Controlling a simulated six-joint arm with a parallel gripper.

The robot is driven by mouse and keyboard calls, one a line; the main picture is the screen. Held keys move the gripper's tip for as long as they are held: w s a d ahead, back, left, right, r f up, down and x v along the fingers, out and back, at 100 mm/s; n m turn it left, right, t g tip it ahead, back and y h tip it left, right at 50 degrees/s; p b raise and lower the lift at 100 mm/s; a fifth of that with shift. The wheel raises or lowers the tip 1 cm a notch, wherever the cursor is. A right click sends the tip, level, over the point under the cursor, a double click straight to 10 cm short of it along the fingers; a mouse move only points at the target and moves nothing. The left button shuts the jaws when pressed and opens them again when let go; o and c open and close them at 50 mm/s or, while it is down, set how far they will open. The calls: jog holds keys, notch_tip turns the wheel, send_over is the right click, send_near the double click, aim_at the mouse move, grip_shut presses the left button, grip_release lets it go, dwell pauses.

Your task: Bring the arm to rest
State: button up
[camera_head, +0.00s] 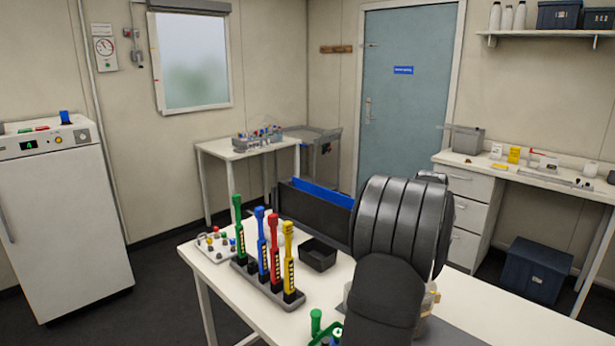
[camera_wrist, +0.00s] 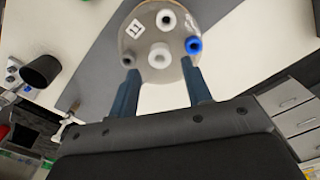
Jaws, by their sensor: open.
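My gripper (camera_wrist: 161,72) shows in the wrist view with its two blue-grey fingers spread apart. A round grey vessel lid (camera_wrist: 143,37) lies just beyond the fingertips. It carries white, grey and blue ports and a label that seems to read "11". The fingertips overlap the lid's near edge in the picture; I cannot tell whether they touch the vessel. In the head view my dark arm covers the right part of the white work table (camera_head: 217,277) and hides the gripper and most of the vessel.
A rack (camera_head: 268,289) of green, blue, red and yellow tools stands on the table, with a small black bin (camera_head: 318,254) behind it. A white tray (camera_head: 212,246) of small parts is at left. A green object (camera_head: 316,322) stands near the arm. Floor at left is clear.

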notch_tip(320, 180, up, 8)
jog(key=r, duration=0.1)
notch_tip(320, 180, down, 12)
jog(key=s+d+r, duration=0.6)
jog(key=s+r, duration=0.4)
jog(key=r, duration=0.1)
jog(key=s+a+f, duration=0.2)
jog(key=s+a, duration=0.4)
jog(key=s, duration=0.4)
jog(key=s+a+f, duration=0.2)
jog(key=s+a, duration=0.4)
jog(key=s, duration=0.4)
jog(key=shift+s+a+f+m, duration=0.25)
jog(key=shift+f+m, duration=0.05)
jog(key=shift+f, duration=0.05)
